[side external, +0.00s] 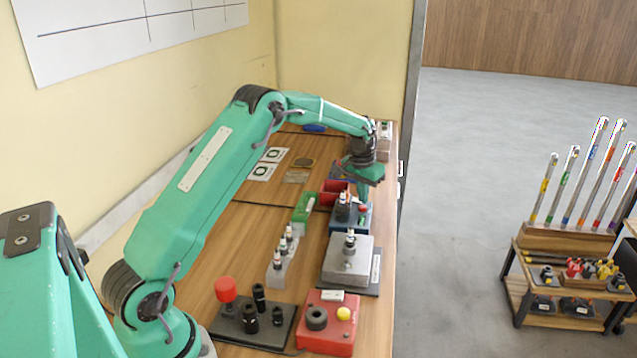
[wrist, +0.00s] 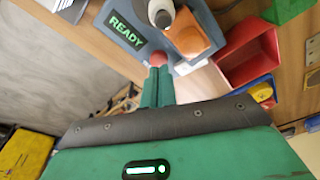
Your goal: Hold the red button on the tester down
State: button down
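The tester (wrist: 190,12) is a blue-grey box with a dark display reading READY in green. Its small round red button (wrist: 158,59) shows at the tips of my gripper's fingers. My gripper (wrist: 158,70) has its two green fingers together, with nothing between them. The fingertips overlap the button's near edge in the wrist view; I cannot tell whether they touch it or whether it is pressed. In the side view my gripper (side external: 362,204) points down at the blue tester (side external: 364,217), and the button is hidden there.
A white-and-dark aerator (wrist: 161,12) and an orange part (wrist: 193,36) sit on the tester. A red bin (wrist: 262,52) stands beside it. Nearer my base are a grey block (side external: 346,268), a red box with a yellow button (side external: 343,314) and a black plate with a red knob (side external: 226,289).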

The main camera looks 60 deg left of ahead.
jog(key=shift+f, duration=1)
dwell(1.2)
jog(key=shift+r, duration=3.05)
notch_tip(320, 180, up, 8)
